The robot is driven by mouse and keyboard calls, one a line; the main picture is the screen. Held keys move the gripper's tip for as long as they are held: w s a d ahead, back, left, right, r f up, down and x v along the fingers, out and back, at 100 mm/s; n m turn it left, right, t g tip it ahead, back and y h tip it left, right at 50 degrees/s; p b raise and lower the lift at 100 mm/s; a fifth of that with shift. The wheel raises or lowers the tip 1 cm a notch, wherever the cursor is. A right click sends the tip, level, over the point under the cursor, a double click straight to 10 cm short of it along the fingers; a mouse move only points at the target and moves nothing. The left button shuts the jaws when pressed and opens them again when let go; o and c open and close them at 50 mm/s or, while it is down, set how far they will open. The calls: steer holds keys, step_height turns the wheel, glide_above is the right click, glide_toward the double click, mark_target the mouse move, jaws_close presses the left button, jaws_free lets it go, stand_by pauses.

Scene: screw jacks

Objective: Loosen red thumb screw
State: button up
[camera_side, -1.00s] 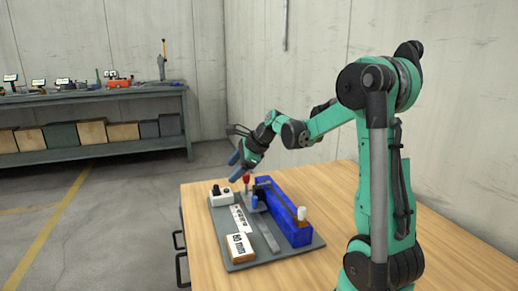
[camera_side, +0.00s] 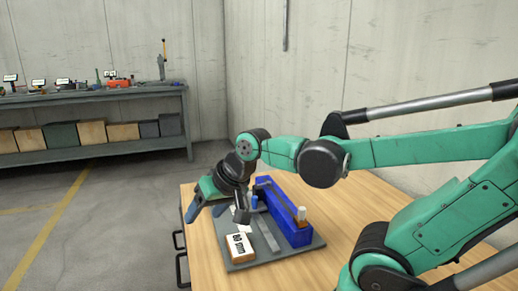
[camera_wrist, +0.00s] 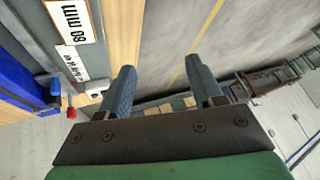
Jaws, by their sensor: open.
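The red thumb screw (camera_wrist: 71,113) shows as a small red knob at the left of the wrist view, beside the blue fixture (camera_wrist: 18,85). It lies outside the gap between my fingers, to the left of the left finger. In the side view my wrist and gripper hide it. My gripper (camera_wrist: 165,78) is open and empty, its two blue-grey fingers wide apart and pointing past the table edge at the floor.
A block labelled 80 mm (camera_side: 240,247) lies on the grey board (camera_side: 250,264), with another labelled block (camera_wrist: 72,68) near it. A white box (camera_wrist: 97,85) sits close to my left finger. The wooden table (camera_side: 330,262) is clear in front.

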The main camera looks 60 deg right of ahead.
steer(key=n, duration=0.1)
steer(key=s+a+n, duration=0.1)
steer(key=n, duration=0.1)
steer(key=shift+s+a+f, duration=0.1)
steer(key=shift+a+f, duration=0.15)
steer(key=shift+a, duration=0.05)
steer(key=w+d+r+m+g+h, duration=0.1)
steer(key=w+d+r+m+g, duration=0.3)
steer(key=w+d+m, duration=0.65)
steer(key=d+f+m+g, duration=0.1)
steer(key=d+m, duration=0.3)
steer(key=d, duration=0.2)
steer(key=s+d+f+m+g, duration=0.1)
steer(key=d+f+m, duration=0.1)
steer(key=d+m, duration=0.2)
steer(key=d+f+m+y, duration=0.1)
steer(key=d+m, duration=0.3)
steer(key=d, duration=0.5)
steer(key=shift+s+f+g, duration=0.2)
steer(key=shift+f+g, duration=0.2)
steer(key=shift+d+f, duration=0.2)
steer(key=shift+f, duration=2.7)
